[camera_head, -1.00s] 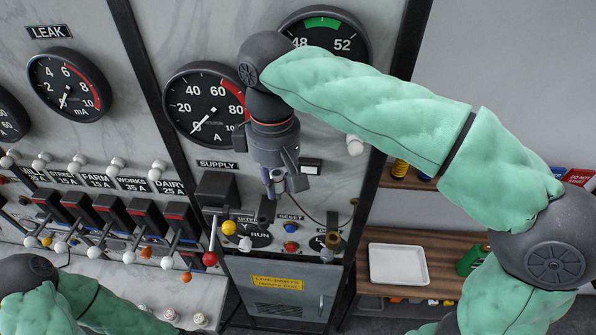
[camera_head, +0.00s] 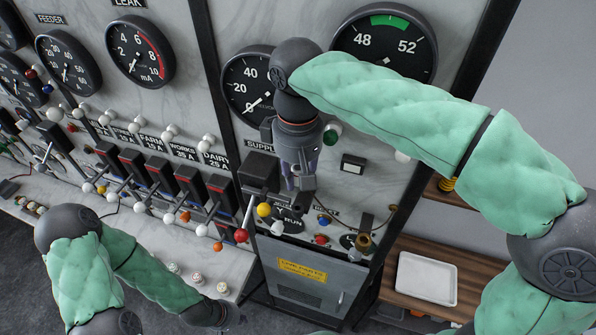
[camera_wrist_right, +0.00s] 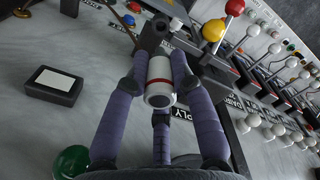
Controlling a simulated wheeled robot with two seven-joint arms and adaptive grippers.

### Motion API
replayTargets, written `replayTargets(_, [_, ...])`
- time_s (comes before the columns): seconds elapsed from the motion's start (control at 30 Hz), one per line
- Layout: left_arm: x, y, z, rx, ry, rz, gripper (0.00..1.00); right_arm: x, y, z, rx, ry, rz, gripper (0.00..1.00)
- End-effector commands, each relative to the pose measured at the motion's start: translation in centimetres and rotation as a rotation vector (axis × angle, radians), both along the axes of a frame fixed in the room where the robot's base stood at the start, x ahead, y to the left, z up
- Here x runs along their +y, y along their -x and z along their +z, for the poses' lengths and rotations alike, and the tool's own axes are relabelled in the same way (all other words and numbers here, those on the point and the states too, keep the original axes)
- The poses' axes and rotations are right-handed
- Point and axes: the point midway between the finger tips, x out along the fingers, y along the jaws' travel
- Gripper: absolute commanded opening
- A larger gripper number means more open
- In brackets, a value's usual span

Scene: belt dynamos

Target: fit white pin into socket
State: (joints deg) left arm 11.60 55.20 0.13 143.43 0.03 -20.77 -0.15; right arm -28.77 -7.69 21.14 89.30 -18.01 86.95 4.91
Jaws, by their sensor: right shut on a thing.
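The white pin (camera_wrist_right: 160,80), a white cylinder with a red band, is between the purple fingers of my right gripper (camera_wrist_right: 162,95) in the right wrist view. In the head view my right gripper (camera_head: 298,182) points down in front of the panel, and the pin is hidden there. A dark block with a round opening (camera_wrist_right: 154,32), which looks like the socket, lies just beyond the pin's far end. I cannot tell whether they touch. My left gripper (camera_head: 222,314) is low at the left, by the bench edge; its fingers cannot be made out.
A red-knobbed lever (camera_head: 240,236) and a yellow knob (camera_head: 264,210) stand close left of my right gripper. A row of black switches (camera_head: 150,182) runs further left. A brass fitting (camera_head: 363,241) is to the right. A white tray (camera_head: 427,278) lies on the wooden shelf.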

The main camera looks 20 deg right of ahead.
Motion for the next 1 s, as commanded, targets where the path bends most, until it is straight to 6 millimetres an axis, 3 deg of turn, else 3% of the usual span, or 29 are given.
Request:
replayTargets(0.5, [0.0, 0.0, -3.2, 0.0, 0.0, 0.0, 0.0, 0.0, 0.0, -4.4, -0.001, 0.0, 0.0, 0.0])
replayTargets(1.0, [0.0, 0.0, -3.6, 0.0, 0.0, 0.0, 0.0, 0.0, 0.0, -5.0, -0.001, 0.0, 0.0, 0.0])
